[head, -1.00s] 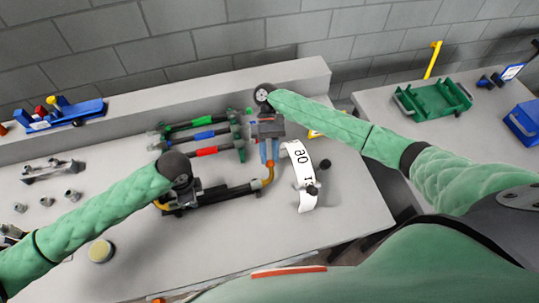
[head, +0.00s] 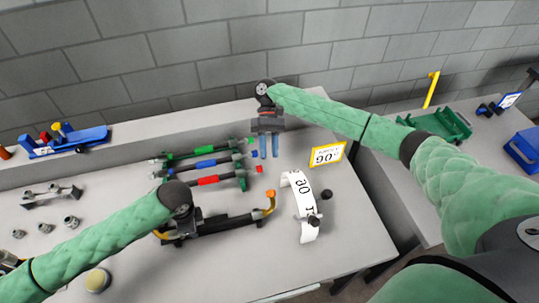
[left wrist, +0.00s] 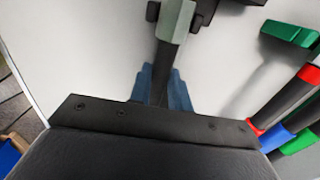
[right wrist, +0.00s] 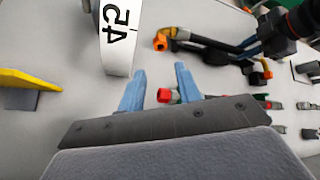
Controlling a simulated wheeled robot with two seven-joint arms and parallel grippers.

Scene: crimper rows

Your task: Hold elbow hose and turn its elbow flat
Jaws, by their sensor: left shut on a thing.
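The elbow hose (head: 232,221) is a black hose near the front of the table, with an orange elbow (head: 270,201) at its right end. The elbow's bend points toward the back in the head view; its tilt is hard to tell. My left gripper (head: 184,222) is shut on the hose near its left end, and its blue fingers pinch a dark piece in the left wrist view (left wrist: 164,88). My right gripper (head: 269,146) is open and empty behind the elbow, apart from it. In the right wrist view the elbow (right wrist: 165,39) lies beyond its parted fingers.
A white curved numbered sign (head: 298,200) stands right of the elbow, and a yellow-edged 90 sign (head: 326,155) behind it. Several hoses with green, blue and red bands (head: 207,164) lie behind the left gripper. A green tray (head: 440,123) is on the right table.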

